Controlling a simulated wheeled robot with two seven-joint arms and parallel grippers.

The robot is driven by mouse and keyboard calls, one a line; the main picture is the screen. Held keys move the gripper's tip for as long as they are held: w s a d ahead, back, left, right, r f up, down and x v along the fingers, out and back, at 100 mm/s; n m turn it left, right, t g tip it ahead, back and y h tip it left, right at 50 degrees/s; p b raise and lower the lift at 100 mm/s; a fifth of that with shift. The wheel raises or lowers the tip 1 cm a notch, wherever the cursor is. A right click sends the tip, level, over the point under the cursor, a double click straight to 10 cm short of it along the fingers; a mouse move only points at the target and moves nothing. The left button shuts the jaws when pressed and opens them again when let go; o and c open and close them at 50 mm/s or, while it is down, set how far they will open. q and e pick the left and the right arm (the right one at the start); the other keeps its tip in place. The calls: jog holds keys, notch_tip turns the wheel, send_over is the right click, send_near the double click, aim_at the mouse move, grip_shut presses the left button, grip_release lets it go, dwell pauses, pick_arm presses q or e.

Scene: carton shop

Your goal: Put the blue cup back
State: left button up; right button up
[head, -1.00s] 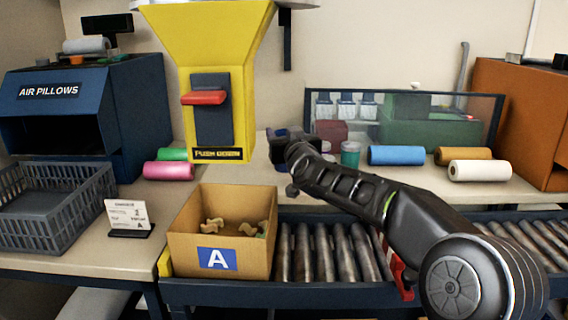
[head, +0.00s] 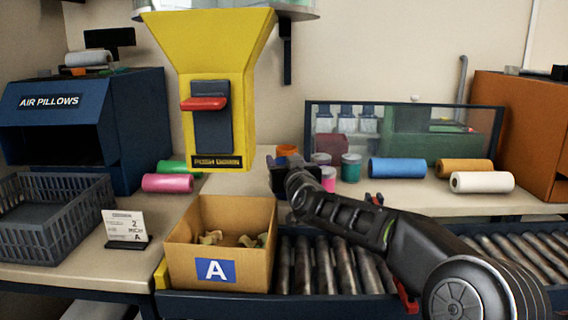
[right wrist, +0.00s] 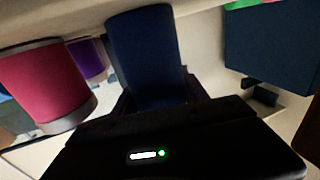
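The dark blue cup (right wrist: 145,55) shows in the right wrist view, between the fingers of my right gripper (right wrist: 158,98), which look closed on it. In the head view my right gripper (head: 284,174) is above the back table, behind the carton; the blue cup is not clearly visible there. A magenta cup (right wrist: 42,82) and a purple cup (right wrist: 90,58) are beside the blue cup in the wrist view. In the head view a pink cup (head: 328,179) and a teal cup (head: 351,168) stand to the right of the gripper. My left gripper is not in view.
The open carton marked A (head: 222,268) stands in front, left of the roller conveyor (head: 335,266). The yellow dispenser (head: 222,100) rises at left of the gripper. An orange object (head: 287,151) is just behind the gripper. Blue (head: 396,168) and white (head: 482,181) rolls lie to the right.

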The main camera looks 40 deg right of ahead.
jog(key=o, duration=0.5)
jog(key=shift+c, duration=0.2)
jog(key=shift+s+a+b, duration=0.35)
jog(key=shift+s, duration=0.3)
jog(key=v, duration=1)
jog(key=shift+s, duration=0.25)
jog(key=shift+f, duration=0.1)
